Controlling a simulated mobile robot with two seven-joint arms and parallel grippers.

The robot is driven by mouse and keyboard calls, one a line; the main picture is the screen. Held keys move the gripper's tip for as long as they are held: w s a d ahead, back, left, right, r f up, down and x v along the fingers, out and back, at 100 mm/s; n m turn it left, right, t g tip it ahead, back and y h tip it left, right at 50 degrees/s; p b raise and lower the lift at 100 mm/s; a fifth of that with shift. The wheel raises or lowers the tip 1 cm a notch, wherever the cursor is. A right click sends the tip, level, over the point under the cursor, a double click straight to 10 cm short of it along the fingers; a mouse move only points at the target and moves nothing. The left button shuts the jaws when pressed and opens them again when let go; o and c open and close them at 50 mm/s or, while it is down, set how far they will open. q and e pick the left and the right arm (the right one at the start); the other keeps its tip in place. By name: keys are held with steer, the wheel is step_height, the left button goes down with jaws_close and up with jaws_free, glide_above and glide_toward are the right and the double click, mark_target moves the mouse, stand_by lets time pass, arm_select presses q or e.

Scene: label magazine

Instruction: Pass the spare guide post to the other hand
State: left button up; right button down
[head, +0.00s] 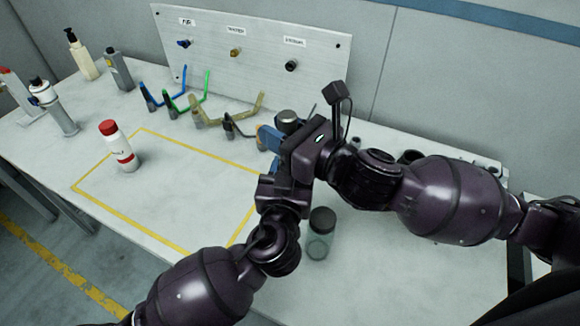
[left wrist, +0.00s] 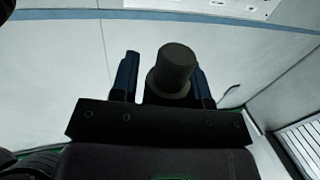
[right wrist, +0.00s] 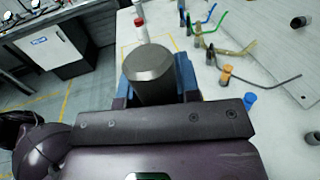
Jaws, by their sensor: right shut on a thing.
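The spare guide post is a dark grey cylinder, seen in the head view (head: 287,117) above the bench. My right gripper (head: 272,138) is shut on it; in the right wrist view the post (right wrist: 150,78) stands between the blue fingers. My left gripper (left wrist: 166,80) is close below the right one in the head view, its fingers largely hidden there. In the left wrist view its blue fingers are apart on either side of the post (left wrist: 171,72), with a gap showing on the left.
A dark-lidded jar (head: 320,235) stands near my arms. Coloured hooked guides (head: 205,85) stand before a labelled panel (head: 260,60). Bottles stand at the far left.

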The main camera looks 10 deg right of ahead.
arm_select(q)
steer(key=c, duration=0.7)
jaws_close()
arm_select(e)
steer(key=c, duration=0.8)
jaws_free()
steer(key=shift+o, duration=0.2)
steer(key=v, duration=0.7)
steer(key=shift+s+d, duration=0.2)
